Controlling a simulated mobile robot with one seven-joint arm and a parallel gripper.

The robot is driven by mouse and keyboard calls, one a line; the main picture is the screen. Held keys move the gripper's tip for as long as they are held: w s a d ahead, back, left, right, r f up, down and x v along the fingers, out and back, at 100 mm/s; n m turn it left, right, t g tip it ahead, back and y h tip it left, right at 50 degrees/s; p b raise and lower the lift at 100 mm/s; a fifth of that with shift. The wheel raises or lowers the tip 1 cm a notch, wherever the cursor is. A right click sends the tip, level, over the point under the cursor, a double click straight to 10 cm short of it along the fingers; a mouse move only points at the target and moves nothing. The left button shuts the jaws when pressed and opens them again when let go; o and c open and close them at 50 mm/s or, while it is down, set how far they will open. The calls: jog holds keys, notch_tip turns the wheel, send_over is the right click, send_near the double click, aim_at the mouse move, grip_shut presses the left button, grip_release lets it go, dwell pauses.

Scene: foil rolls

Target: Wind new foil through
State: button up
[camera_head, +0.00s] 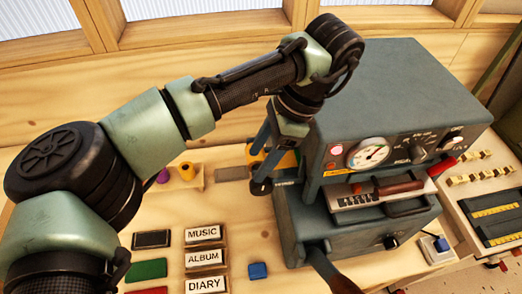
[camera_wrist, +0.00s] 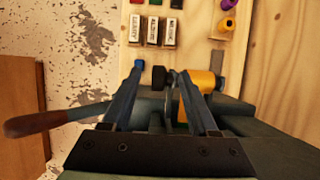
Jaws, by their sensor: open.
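The dark grey-green foil machine (camera_head: 400,100) stands at the right of the bench. A gold-yellow foil roll (camera_head: 288,160) sits on its left side, partly hidden by my gripper (camera_head: 265,158); the roll also shows in the wrist view (camera_wrist: 203,80). In the wrist view, my gripper (camera_wrist: 161,72) is open, its two fingers pointing over the machine's side. A dark disc (camera_wrist: 174,102) shows between the fingers, just left of the gold roll. A round black knob (camera_wrist: 158,77) is near the fingertips. I cannot tell whether the fingers touch anything. No foil strip is clearly visible.
Purple (camera_head: 163,175) and orange (camera_head: 187,171) rolls stand on a wooden holder. Label blocks such as MUSIC (camera_head: 205,233) and coloured pads lie at the front left. A brown-handled lever (camera_wrist: 38,123) sticks out from the machine. A blue cube (camera_head: 258,271) lies nearby.

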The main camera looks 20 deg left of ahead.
jog(key=shift+r, duration=0.4)
jog(key=shift+f, duration=0.1)
jog(key=b, duration=0.4)
jog(key=shift+w+a+f+h, duration=0.2)
jog(key=shift+a+h, duration=0.2)
jog(key=b, duration=0.3)
jog(key=shift+w+a+t+h, duration=0.1)
jog(key=shift+a+t+h, duration=0.05)
jog(key=shift+t+h, duration=0.2)
jog(key=shift+r+t+h+b, duration=0.25)
jog(key=shift+r+b, duration=0.05)
jog(key=shift+b, duration=0.85)
jog(key=r+t+h+b, duration=0.1)
jog(key=b, duration=0.2)
jog(key=shift+r+b, duration=0.2)
jog(key=shift+b, duration=0.2)
jog(key=shift+h, duration=0.4)
jog(key=f, duration=0.7)
jog(key=d+f+b, duration=0.1)
jog(key=f, duration=0.3)
jog(key=shift+s+d, duration=0.1)
jog(key=shift+s, duration=0.15)
